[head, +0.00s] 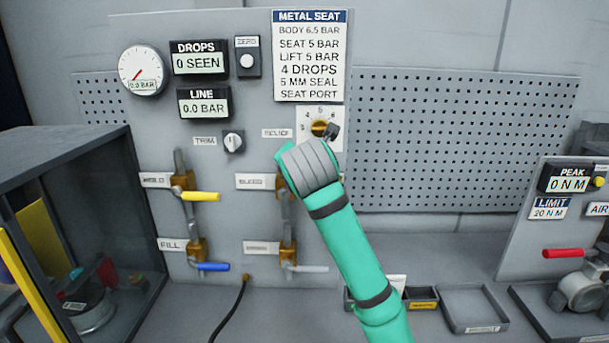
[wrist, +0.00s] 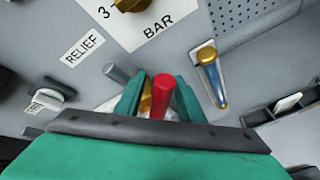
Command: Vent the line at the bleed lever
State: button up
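The bleed valve's brass body (head: 281,189) shows only in part in the head view, beside the BLEED label (head: 255,181); my arm hides its handle. In the wrist view a red lever handle (wrist: 162,96) stands between the two teal fingers of my gripper (wrist: 160,98). It lies close to the right finger, with a narrow gap to the left finger where brass shows. My gripper appears open around the handle. In the head view my gripper is hidden behind my wrist. The LINE display (head: 204,103) reads 0.0 BAR.
The DROPS display (head: 200,58) reads 0 SEEN. The yellow HOLD lever (head: 201,196) and blue FILL lever (head: 213,266) are to the left. A pale lever (head: 308,269) is below the bleed valve. The brass RELIEF knob (head: 319,128) is above my wrist. An open cabinet (head: 75,160) stands left.

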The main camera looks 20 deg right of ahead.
jog(key=v, duration=1)
jog(key=shift+s, duration=0.25)
jog(key=shift+c, duration=0.5)
